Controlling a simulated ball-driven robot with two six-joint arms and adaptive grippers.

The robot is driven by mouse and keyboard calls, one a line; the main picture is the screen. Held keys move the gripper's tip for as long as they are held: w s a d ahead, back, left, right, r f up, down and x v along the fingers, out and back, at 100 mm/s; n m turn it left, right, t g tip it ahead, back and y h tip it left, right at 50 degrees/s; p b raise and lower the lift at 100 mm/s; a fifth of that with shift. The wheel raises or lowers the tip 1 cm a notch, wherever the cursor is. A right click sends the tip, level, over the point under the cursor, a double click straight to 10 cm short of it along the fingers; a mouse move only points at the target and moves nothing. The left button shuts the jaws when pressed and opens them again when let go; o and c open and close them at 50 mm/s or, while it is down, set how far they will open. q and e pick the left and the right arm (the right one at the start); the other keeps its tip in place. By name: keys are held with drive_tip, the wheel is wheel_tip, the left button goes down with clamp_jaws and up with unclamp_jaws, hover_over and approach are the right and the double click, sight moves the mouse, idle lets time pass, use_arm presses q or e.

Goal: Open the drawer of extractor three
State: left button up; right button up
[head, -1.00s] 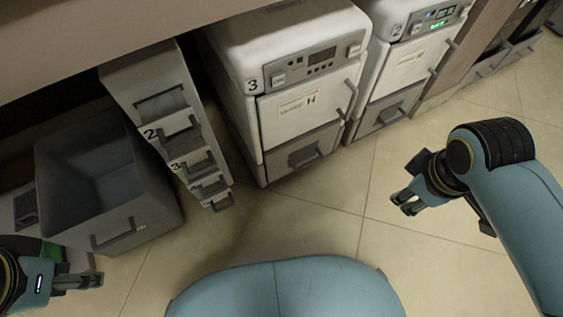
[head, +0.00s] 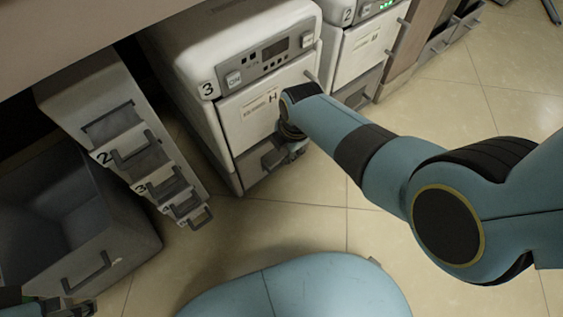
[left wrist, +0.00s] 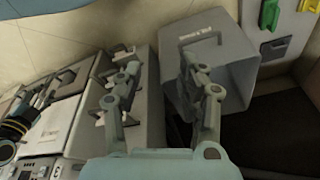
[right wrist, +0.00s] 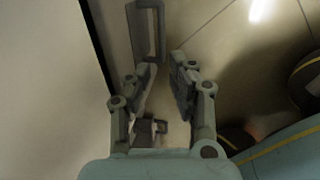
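Extractor three (head: 190,60) is the white machine marked 3, with a small dark display. Its grey drawer (head: 246,170) is below the white door and looks closed. The drawer's handle (head: 272,160) sticks out in front. My right gripper (head: 292,148) is just right of this handle, partly hidden by my wrist. In the right wrist view my right gripper (right wrist: 160,85) is open and empty; a grey handle bar (right wrist: 158,30) lies just beyond its fingertips. My left gripper (left wrist: 162,75) is open and empty, low at the left in the head view.
Extractor two (head: 345,45) stands to the right. A narrow unit with several numbered drawers (head: 90,95) stands to the left, beside a large open grey drawer (head: 130,240). The tiled floor in front (head: 300,215) is clear.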

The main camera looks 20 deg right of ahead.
drive_tip(key=b, duration=0.4)
hover_over(281, 164)
drive_tip(key=s, duration=0.2)
wheel_tip(281, 164, down, 5)
drive_tip(key=shift+w+d+f+b, duration=0.2)
drive_tip(key=shift+w+f+b, duration=0.2)
drive_tip(key=shift+w+b, duration=0.1)
drive_tip(key=shift+w+f+b, duration=0.1)
drive_tip(key=shift+f+b, duration=0.35)
drive_tip(key=shift+f, duration=0.05)
drive_tip(key=shift+w+a+f+b, duration=0.1)
drive_tip(key=shift+f+b, duration=0.45)
drive_tip(key=shift+w+f+b, duration=0.1)
drive_tip(key=shift+f+b, duration=0.25)
drive_tip(key=shift+b, duration=0.05)
use_arm(q)
wheel_tip(281, 164, down, 6)
drive_tip(key=w+d+t, duration=0.1)
drive_tip(key=w+t, duration=0.1)
drive_tip(key=t, duration=0.7)
drive_tip(key=shift+d+h, duration=0.3)
drive_tip(key=shift+h, duration=0.1)
use_arm(e)
drive_tip(key=shift+w+f, duration=0.1)
drive_tip(key=shift+f, duration=0.05)
use_arm(q)
drive_tip(key=shift+w, duration=0.1)
use_arm(e)
clamp_jaws()
